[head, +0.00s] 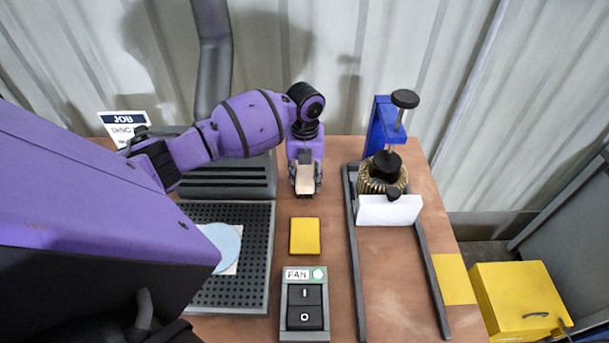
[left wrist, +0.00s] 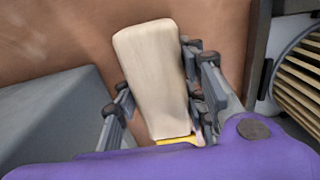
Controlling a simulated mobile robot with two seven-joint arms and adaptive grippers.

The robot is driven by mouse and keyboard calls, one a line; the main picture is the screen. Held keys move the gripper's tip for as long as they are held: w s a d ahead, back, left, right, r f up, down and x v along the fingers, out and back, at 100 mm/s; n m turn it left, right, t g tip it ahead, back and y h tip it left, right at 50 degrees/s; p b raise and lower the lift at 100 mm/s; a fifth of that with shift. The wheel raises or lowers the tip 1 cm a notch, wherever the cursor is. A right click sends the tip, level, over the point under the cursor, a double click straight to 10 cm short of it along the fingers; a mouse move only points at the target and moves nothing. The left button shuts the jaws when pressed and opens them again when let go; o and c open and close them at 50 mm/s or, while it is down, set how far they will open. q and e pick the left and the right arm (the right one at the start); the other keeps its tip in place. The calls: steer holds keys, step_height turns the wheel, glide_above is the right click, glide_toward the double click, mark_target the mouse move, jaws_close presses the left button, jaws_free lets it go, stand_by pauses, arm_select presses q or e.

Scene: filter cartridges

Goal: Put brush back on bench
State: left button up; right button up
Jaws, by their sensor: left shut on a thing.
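The brush shows a pale wooden block (head: 305,180) in the head view, and the same block (left wrist: 155,75) fills the middle of the left wrist view. My left gripper (head: 305,187) is shut on it, one finger on each side. In the left wrist view the fingers (left wrist: 160,105) flank the block's lower part. A thin yellow strip shows at the block's lower end there. The brown bench (head: 330,280) lies beneath. I cannot tell whether the brush touches the bench. My right gripper is not in view.
A yellow pad (head: 305,236) lies in front of the gripper, with a fan switch box (head: 305,318) nearer. A perforated grey tray (head: 255,262) is at left. A blue clamp stand (head: 380,125) with a pleated filter (head: 371,184) and white card (head: 388,211) stands at right between dark rails.

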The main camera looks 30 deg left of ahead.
mark_target(305, 169)
arm_select(q)
steer(key=shift+f, duration=0.1)
steer(key=o, duration=0.7)
steer(key=shift+f, duration=0.15)
steer(key=shift+c, duration=0.2)
steer(key=o, duration=0.4)
steer(key=shift+o, duration=0.2)
step_height(305, 169, up, 13)
steer(key=shift+f+b, duration=0.2)
steer(key=shift+b, duration=0.15)
